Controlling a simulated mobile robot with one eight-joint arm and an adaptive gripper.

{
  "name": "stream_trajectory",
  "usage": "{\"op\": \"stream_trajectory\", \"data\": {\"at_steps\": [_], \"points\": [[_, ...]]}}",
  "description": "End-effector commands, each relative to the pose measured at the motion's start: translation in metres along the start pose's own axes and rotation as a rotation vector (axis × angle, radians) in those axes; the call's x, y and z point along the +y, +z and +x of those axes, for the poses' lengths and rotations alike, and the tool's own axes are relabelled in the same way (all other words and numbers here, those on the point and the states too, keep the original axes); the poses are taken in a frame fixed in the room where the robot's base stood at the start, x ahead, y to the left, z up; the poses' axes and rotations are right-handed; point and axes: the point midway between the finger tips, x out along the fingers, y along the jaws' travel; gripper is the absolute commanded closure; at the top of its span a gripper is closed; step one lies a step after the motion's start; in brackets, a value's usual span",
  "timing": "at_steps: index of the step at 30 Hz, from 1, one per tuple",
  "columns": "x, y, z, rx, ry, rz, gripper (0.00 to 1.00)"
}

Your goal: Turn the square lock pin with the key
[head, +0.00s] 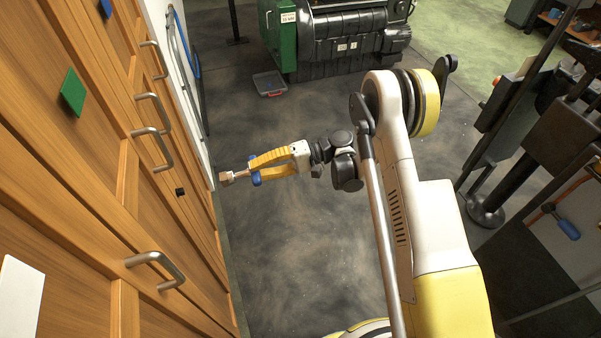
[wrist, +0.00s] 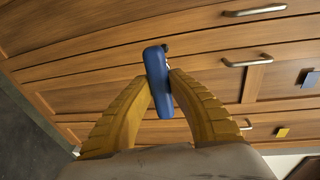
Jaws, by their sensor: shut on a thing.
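My gripper (head: 255,170) is shut on the blue handle of the key (head: 257,179), between its two yellow fingers. In the head view the key's metal shaft points left toward the wooden cabinet, with a square, pinkish block at its end. A small black lock pin (head: 180,192) stands out from the cabinet front, left of the key's end and apart from it. In the wrist view the blue key (wrist: 157,82) sits upright between the fingertips (wrist: 161,86). A small black bit shows just above it; I cannot tell whether this is the pin. The key's shaft is hidden there.
The wooden cabinet (head: 95,200) fills the left side, with several metal handles (head: 155,265) standing out. A green square (head: 73,93) is on it. A red-grey tray (head: 269,84) lies on the floor near a dark machine (head: 350,45). Floor around my arm is clear.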

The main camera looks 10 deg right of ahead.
Motion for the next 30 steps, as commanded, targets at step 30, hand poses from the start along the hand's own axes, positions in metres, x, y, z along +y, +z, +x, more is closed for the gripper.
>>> {"op": "stream_trajectory", "data": {"at_steps": [30], "points": [[0.009,-0.005,0.063,-0.087,-0.153,-0.008,1.0]]}}
